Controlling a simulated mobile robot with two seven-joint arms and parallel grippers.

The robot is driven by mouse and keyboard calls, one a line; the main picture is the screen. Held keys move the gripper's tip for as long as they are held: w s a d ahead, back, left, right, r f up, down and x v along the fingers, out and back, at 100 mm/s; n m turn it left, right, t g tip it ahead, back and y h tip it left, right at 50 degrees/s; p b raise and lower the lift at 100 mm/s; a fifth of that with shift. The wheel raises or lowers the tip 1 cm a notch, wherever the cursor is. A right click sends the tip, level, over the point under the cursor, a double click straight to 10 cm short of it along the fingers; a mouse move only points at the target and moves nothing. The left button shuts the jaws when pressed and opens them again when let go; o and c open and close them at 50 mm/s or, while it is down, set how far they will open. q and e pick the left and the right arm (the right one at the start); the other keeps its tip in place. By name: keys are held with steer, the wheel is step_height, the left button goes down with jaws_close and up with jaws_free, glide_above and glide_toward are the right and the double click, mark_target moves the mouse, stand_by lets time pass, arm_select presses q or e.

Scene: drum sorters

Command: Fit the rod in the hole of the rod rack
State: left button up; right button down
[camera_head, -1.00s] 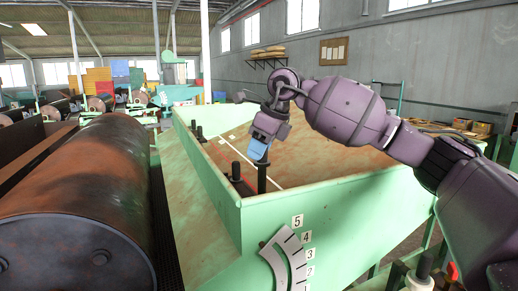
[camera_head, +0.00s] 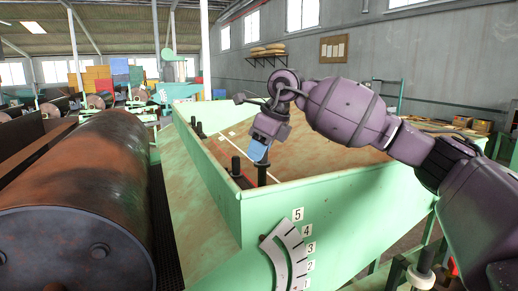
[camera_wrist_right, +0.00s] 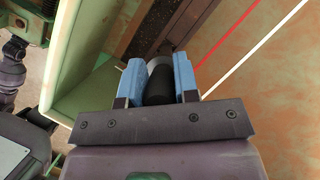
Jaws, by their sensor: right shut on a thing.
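My right gripper (camera_head: 258,152) has blue fingers and hangs over the near corner of the green-walled bin. It is shut on a black rod (camera_head: 262,173), roughly upright below the fingers. In the right wrist view the rod (camera_wrist_right: 160,82) sits between both blue fingers. The dark strip in the bin along the green wall looks like the rod rack (camera_wrist_right: 145,27); the rod points toward it. Another black rod (camera_head: 236,167) stands just left of the held one. The rod's lower end and any hole under it are hidden, so I cannot tell whether it is inserted. My left gripper is out of view.
The bin's green wall (camera_head: 330,195) rises close in front of the gripper. More short black posts (camera_head: 199,129) stand along the bin's far left side. A large rusty drum (camera_head: 90,190) lies left of the bin. The bin's brown floor is mostly clear.

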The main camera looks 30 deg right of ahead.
mark_target(259, 169)
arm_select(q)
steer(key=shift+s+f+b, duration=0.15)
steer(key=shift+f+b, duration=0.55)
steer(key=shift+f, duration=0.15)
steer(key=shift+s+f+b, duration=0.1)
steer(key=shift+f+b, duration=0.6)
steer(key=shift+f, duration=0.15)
arm_select(e)
steer(key=shift+f, duration=2.5)
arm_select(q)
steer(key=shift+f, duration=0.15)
arm_select(e)
steer(key=shift+f, duration=0.2)
